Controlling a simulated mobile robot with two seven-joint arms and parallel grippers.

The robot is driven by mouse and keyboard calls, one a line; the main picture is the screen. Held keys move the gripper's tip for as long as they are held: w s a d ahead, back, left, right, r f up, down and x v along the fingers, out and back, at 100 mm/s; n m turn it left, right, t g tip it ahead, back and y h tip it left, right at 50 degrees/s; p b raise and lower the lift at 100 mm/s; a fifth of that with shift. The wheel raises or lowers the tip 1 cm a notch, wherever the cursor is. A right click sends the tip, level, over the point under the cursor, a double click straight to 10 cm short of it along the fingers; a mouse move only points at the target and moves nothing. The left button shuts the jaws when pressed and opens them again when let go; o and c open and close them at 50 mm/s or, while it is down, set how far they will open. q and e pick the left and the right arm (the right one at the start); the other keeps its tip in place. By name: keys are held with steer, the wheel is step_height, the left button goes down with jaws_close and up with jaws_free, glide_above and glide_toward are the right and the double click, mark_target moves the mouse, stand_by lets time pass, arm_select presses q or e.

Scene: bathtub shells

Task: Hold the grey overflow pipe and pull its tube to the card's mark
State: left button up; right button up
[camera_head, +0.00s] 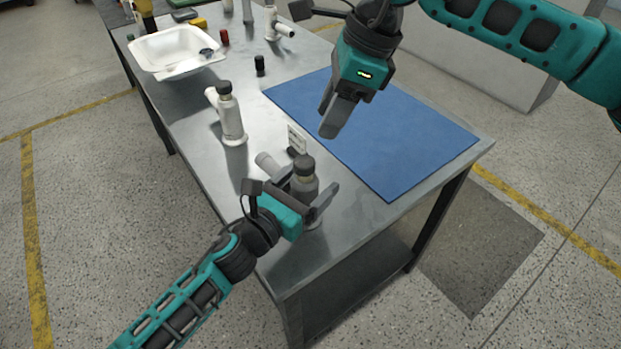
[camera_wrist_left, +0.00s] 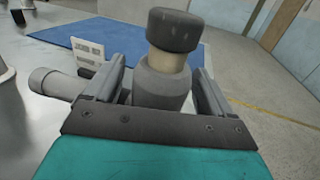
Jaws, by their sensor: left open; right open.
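The grey overflow pipe (camera_head: 303,186) stands upright near the table's front edge, with a dark cap on a short beige tube and a side branch to the left. It also shows in the left wrist view (camera_wrist_left: 163,82). My left gripper (camera_head: 322,200) is open, with one finger on each side of the pipe's body; I cannot tell whether they touch it. A small white card (camera_head: 297,139) stands just behind the pipe, and in the left wrist view (camera_wrist_left: 88,52); its mark is too small to read. My right gripper (camera_head: 333,118) is open and empty above the blue mat.
A blue mat (camera_head: 415,150) covers the table's right part. A white pipe (camera_head: 230,115) with a dark cap stands behind left. A white bathtub shell (camera_head: 150,52), a black cylinder (camera_head: 260,66), a red cylinder (camera_head: 224,37) and another white pipe (camera_head: 272,24) stand farther back.

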arm_select(q)
steer(key=shift+w+d, duration=0.3)
steer(key=shift+w, duration=0.05)
